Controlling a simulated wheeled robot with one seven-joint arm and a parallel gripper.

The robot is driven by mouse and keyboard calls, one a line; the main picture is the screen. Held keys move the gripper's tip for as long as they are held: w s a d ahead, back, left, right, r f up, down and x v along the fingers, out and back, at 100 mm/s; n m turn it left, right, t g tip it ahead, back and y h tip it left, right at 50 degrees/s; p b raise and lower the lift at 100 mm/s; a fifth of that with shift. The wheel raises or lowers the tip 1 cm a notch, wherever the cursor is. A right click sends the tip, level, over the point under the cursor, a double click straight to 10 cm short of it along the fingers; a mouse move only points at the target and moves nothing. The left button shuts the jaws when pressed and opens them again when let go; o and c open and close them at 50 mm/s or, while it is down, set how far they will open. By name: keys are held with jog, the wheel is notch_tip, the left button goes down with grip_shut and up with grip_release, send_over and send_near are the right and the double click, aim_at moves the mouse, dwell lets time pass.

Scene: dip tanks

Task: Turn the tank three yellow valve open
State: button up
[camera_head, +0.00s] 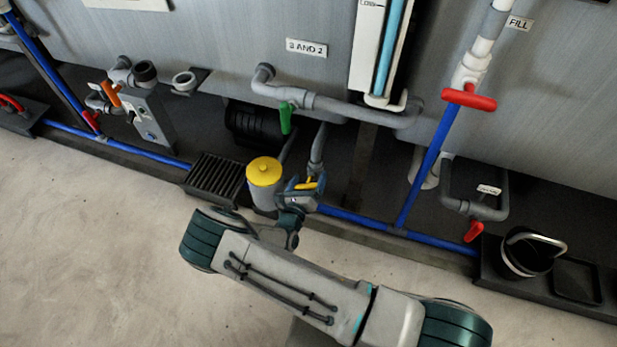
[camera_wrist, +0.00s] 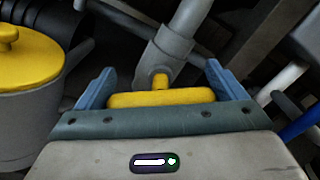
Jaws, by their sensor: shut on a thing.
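The yellow valve handle (camera_wrist: 162,97) is a short bar on a grey pipe fitting (camera_wrist: 165,55). In the wrist view it lies crosswise between the two blue fingers of my gripper (camera_wrist: 162,88), one at each end of the bar. My gripper (camera_head: 303,187) is shut on it. In the head view a little of the yellow handle (camera_head: 311,184) shows between the fingers, at the foot of a grey pipe. The rest of the handle is hidden there by my gripper.
A grey canister with a yellow lid (camera_head: 264,171) stands close left of my gripper. A green-handled valve (camera_head: 285,117) is above, and red-handled valves (camera_head: 469,99) are to the right. A blue pipe (camera_head: 350,217) runs low along the tanks. The floor (camera_head: 80,250) in front is clear.

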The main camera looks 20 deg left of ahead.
jog(key=n, duration=0.3)
jog(key=n+p, duration=0.1)
jog(key=n, duration=0.2)
jog(key=shift+a+f+n, duration=0.2)
jog(key=shift+n, duration=0.1)
jog(key=n, duration=0.4)
jog(key=shift+f+n, duration=0.25)
jog(key=shift+n, duration=0.15)
jog(key=o, duration=0.7)
jog(key=shift+s, duration=0.15)
jog(key=shift+s+a+p, duration=0.1)
jog(key=shift+s+p, duration=0.25)
jog(key=s+p, duration=0.3)
jog(key=s, duration=1)
jog(key=shift+a, duration=0.45)
